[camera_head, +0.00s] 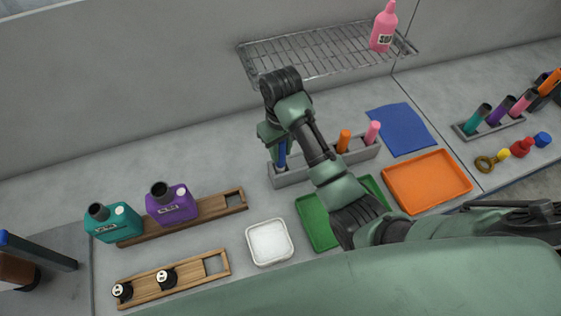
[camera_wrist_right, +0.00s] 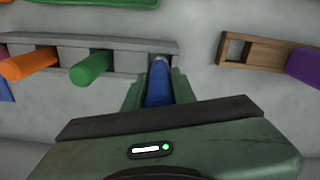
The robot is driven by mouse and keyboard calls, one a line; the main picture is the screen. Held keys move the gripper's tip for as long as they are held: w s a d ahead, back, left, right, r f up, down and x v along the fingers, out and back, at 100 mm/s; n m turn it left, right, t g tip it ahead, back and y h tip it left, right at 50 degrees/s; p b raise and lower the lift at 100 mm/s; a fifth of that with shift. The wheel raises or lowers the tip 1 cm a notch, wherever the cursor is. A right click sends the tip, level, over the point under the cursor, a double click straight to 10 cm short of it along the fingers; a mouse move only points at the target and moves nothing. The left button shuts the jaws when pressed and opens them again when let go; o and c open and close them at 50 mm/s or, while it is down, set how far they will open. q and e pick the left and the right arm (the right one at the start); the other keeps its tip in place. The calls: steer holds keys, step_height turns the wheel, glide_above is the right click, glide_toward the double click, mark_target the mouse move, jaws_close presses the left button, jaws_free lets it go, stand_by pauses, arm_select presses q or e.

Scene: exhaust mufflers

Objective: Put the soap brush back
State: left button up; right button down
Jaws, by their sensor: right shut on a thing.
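My right gripper (camera_head: 277,146) is shut on a blue-handled brush (camera_head: 282,155) at the left end of the grey slotted rack (camera_head: 290,178). In the right wrist view the blue brush (camera_wrist_right: 158,92) lies between the fingers (camera_wrist_right: 158,85), and its far end meets the end of the rack (camera_wrist_right: 120,61). I cannot tell how deep it sits in the slot. The rack also holds an orange handle (camera_head: 343,140) and a pink handle (camera_head: 372,132). A green handle (camera_wrist_right: 92,68) shows in the wrist view; my arm hides it in the head view. My left gripper is out of view.
A green tray (camera_head: 312,222) lies partly under my arm, beside an orange tray (camera_head: 428,180) and blue cloth (camera_head: 402,130). A white dish (camera_head: 269,242), wooden holders (camera_head: 236,200) and teal and purple bottles (camera_head: 172,203) stand left. A wire shelf (camera_head: 310,52) is above.

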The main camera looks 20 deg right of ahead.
mark_target(281, 161)
steer(key=shift+w+f, duration=0.1)
steer(key=shift+f, duration=0.6)
step_height(281, 161, down, 3)
steer(key=shift+f+p, duration=0.2)
steer(key=shift+p, duration=0.35)
steer(key=shift+f, duration=0.25)
steer(key=c, duration=1.1)
jaws_free()
steer(key=shift+c, duration=0.2)
